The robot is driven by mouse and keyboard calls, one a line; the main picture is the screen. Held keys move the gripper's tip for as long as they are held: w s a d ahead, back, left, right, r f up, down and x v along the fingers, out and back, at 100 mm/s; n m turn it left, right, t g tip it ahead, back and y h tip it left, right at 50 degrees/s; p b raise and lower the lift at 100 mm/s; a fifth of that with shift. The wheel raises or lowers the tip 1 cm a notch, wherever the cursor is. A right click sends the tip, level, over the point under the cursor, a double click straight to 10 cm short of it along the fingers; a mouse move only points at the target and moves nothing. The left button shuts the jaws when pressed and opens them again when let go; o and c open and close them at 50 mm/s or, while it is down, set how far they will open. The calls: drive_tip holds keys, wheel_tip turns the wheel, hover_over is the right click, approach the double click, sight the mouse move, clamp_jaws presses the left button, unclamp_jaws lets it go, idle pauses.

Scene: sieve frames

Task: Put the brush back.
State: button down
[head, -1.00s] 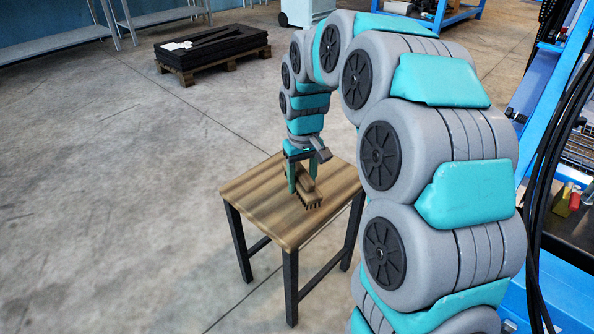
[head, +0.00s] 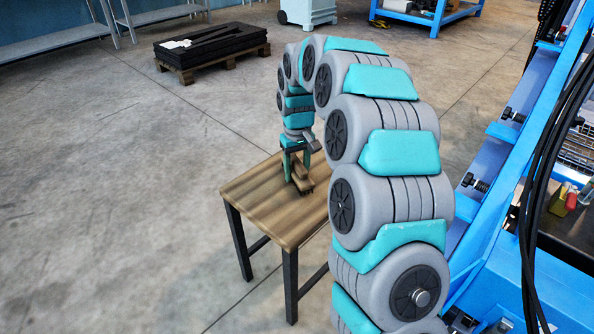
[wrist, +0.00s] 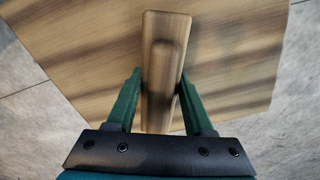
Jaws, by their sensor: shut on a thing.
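The brush (head: 305,185) has a brown wooden body with dark bristles on its underside. My gripper (head: 297,178) is shut on it, with one green finger on each side. In the wrist view the brush (wrist: 163,60) runs lengthwise between the fingers of my gripper (wrist: 160,82), its wooden back toward the camera. The brush is over the small wooden table (head: 260,205), toward its far side; whether it touches the top is hard to tell. The bristles are hidden in the wrist view.
My arm hides the table's right side. A low pallet with black slabs (head: 212,50) lies on the floor at the back. A blue frame (head: 480,200) with black cables stands at the right. The concrete floor (head: 110,200) at the left is clear.

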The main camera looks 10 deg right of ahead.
drive_tip(key=shift+f, duration=0.25)
drive_tip(key=shift+f, duration=0.15)
drive_tip(key=shift+c, duration=1.4)
unclamp_jaws()
